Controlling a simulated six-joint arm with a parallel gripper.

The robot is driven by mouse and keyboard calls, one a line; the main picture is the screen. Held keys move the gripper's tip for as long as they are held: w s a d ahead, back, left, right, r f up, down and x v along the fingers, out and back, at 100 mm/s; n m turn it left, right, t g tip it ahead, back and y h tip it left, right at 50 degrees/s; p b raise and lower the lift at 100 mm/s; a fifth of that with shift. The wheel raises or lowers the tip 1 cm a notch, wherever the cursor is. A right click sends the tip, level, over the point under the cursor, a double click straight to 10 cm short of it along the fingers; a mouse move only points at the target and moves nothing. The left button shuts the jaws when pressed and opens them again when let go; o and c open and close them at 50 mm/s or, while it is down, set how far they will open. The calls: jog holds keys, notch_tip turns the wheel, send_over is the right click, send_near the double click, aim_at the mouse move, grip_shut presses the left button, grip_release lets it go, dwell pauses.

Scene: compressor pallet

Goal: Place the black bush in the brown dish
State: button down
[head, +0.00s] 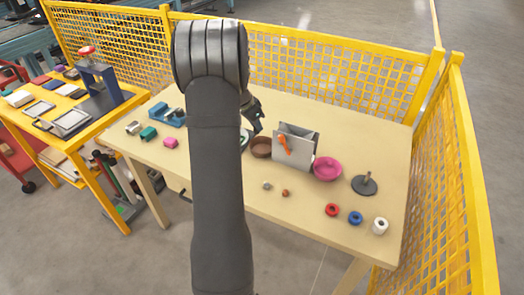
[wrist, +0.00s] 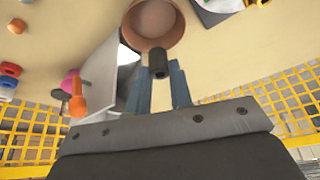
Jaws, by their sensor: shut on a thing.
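The black bush (wrist: 158,62) is a short dark cylinder gripped between the tips of my gripper (wrist: 158,76) in the wrist view. The brown dish (wrist: 172,41) is round and lies just beyond the bush in that view; the bush's end overlaps the dish's near rim in the picture. I cannot tell the height between them. In the head view the brown dish (head: 261,152) sits on the table left of a grey box, and my gripper (head: 259,126) is above and near it, partly hidden by my arm. The bush cannot be made out there.
The upright grey box (head: 293,155) with an orange handle (head: 284,144) stands close beside the dish. Right of it are a pink bowl (head: 327,168) and a black peg stand (head: 365,186). Small nuts and rings lie in front. Yellow mesh fencing (head: 330,70) borders the table.

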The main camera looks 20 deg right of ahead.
jog(key=f+m+g, duration=0.1)
jog(key=f+m, duration=0.1)
jog(key=f, duration=0.1)
jog(key=d+f+m+g, duration=0.1)
jog(key=f+m, duration=0.1)
jog(key=f, duration=0.1)
jog(key=d+f+m, duration=0.1)
jog(key=f+m, duration=0.2)
jog(key=shift+w+f+g, duration=0.3)
jog(key=shift+f+g, duration=0.05)
jog(key=shift+g, duration=0.05)
jog(key=shift+f, duration=0.1)
jog(key=c, duration=1.3)
grip_release()
jog(key=v, duration=1.2)
jog(key=shift+d, duration=0.1)
